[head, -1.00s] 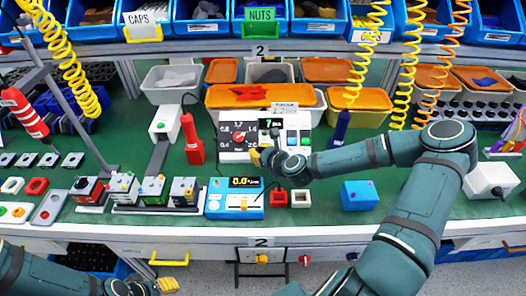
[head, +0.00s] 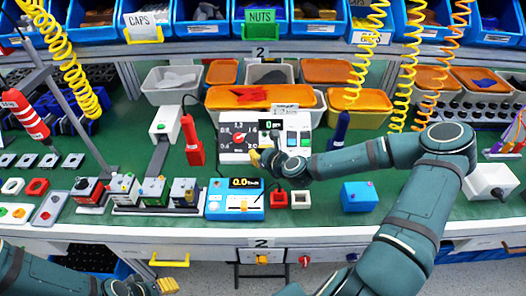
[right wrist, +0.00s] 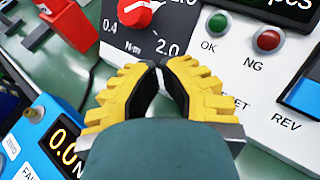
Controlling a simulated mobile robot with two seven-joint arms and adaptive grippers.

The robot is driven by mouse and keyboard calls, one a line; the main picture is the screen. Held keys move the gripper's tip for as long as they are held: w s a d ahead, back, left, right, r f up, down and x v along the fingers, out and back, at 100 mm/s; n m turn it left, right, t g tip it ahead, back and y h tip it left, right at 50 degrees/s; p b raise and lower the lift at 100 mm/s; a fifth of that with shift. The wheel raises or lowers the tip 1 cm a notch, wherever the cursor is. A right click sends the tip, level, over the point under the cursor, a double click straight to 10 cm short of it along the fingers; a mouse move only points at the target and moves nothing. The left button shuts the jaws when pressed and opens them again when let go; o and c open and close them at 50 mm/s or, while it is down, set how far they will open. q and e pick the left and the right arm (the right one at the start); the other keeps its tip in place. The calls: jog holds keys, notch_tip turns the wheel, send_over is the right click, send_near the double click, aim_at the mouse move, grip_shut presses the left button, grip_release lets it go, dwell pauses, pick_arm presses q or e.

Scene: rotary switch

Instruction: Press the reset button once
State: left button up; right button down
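The white control box (head: 230,157) stands on the bench behind my right gripper. Its red rotary knob (right wrist: 138,10) shows in the right wrist view, beside a green OK light (right wrist: 219,23) and a red NG light (right wrist: 268,39). A partly covered label ending in "ET" (right wrist: 236,102) lies right of the fingers; I cannot make out the reset button, and the fingers hide part of the panel. My right gripper (right wrist: 163,70) has its yellow fingertips together over the panel, with nothing seen between them. It also shows in the head view (head: 258,158). My left gripper (head: 165,286) is low at the bottom edge, partly cut off.
A blue meter (head: 222,209) reading 0.0 stands in front of the box. A red block (head: 277,200), a white block (head: 301,200) and a blue box (head: 360,196) are nearby. Orange-lidded bins (head: 262,97) stand behind.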

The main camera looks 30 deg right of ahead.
jog(key=shift+s+a+r+p, duration=0.25)
jog(key=shift+s+r+p, duration=0.1)
jog(key=shift+r, duration=0.05)
jog(key=s+r+p, duration=0.1)
jog(key=s+a+r+p, duration=0.1)
jog(key=s+r+p, duration=0.1)
jog(key=shift+a+r+p, duration=0.25)
jog(key=shift+a+p, duration=0.1)
jog(key=shift+a, duration=0.05)
dwell(0.9)
